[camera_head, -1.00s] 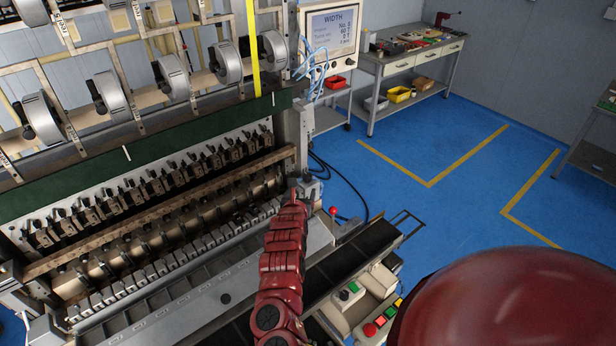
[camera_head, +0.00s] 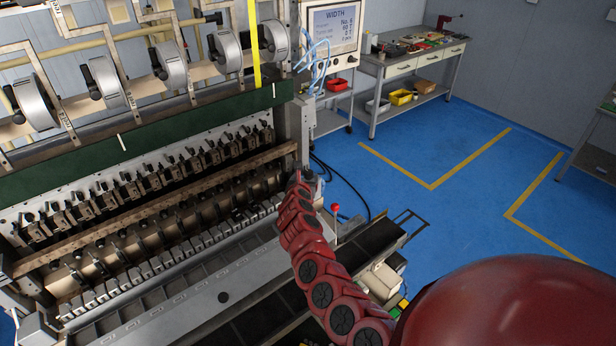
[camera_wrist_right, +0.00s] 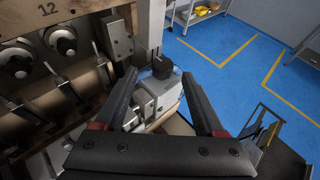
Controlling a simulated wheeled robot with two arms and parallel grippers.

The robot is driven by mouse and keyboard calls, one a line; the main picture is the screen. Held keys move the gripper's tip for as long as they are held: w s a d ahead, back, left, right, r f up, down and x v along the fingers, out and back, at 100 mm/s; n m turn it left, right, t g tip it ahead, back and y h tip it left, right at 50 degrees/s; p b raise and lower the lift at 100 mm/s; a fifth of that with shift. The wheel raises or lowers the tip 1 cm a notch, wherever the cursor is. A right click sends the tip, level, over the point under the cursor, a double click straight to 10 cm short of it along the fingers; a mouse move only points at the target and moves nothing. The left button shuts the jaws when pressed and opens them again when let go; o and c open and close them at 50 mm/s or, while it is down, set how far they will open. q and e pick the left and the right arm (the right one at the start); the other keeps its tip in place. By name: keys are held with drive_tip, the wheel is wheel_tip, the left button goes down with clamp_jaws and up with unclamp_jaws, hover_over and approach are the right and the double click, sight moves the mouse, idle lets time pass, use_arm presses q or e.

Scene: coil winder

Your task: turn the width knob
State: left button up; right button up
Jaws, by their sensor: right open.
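The width knob (camera_wrist_right: 162,67) is a small black knob on a grey block at the right end of the winder. In the right wrist view it stands just ahead of and between the tips of my open right gripper (camera_wrist_right: 159,77), with gaps on both sides. In the head view my right gripper (camera_head: 297,179) is at the machine's right end, small and partly merged with the dark parts there. The screen (camera_head: 333,33) reads WIDTH; its smaller lines are hard to read. My left gripper is out of view.
The winder's rail (camera_head: 150,213) and its row of clamps lie left of the gripper. A red ball-topped lever (camera_head: 335,208) stands close to the right of my arm. A workbench (camera_head: 410,62) stands behind; blue floor (camera_head: 455,200) is open at right.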

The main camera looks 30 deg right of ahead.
sight(308, 173)
drive_tip(key=shift+x, duration=1.75)
drive_tip(key=shift+w+d, duration=0.2)
drive_tip(key=shift+d, duration=0.25)
clamp_jaws()
